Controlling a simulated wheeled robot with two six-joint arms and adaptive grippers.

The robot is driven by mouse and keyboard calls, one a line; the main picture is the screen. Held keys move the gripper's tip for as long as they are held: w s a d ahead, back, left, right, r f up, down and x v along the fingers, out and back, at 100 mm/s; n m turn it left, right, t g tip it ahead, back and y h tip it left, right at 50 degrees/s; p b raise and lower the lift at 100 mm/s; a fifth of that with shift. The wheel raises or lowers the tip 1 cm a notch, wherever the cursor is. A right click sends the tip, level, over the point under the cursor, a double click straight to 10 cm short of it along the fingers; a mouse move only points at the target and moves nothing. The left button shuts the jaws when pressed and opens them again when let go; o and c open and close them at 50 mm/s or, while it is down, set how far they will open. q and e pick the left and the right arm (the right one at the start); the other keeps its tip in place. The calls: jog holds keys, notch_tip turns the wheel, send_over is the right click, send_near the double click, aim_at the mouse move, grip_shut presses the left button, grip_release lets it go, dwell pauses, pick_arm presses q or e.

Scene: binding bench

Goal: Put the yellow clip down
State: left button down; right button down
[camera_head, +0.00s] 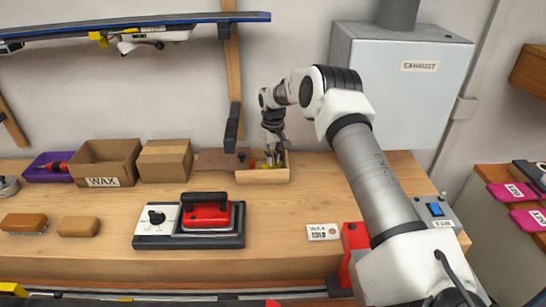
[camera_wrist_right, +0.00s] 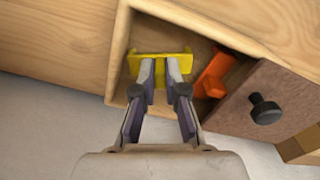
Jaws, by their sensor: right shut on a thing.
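The yellow clip (camera_wrist_right: 158,62) is in the right wrist view, inside a small open wooden box (camera_wrist_right: 118,75). My right gripper (camera_wrist_right: 160,62) is shut on the clip, with both fingertips close together at its middle. In the head view my right gripper (camera_head: 273,148) reaches down into the wooden box (camera_head: 262,177) at the back of the bench, and the clip is mostly hidden there. I cannot tell whether the clip touches the box floor. My left gripper is not in view.
An orange piece (camera_wrist_right: 213,75) lies in the box beside the clip. Cardboard boxes (camera_head: 105,163) and a red iron (camera_head: 206,212) are to the left. Bench space in front of the wooden box is clear.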

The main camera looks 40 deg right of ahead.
jog(key=shift+f, duration=0.1)
jog(key=c, duration=1.1)
grip_release()
jog(key=shift+c, duration=0.2)
notch_tip(320, 180, up, 12)
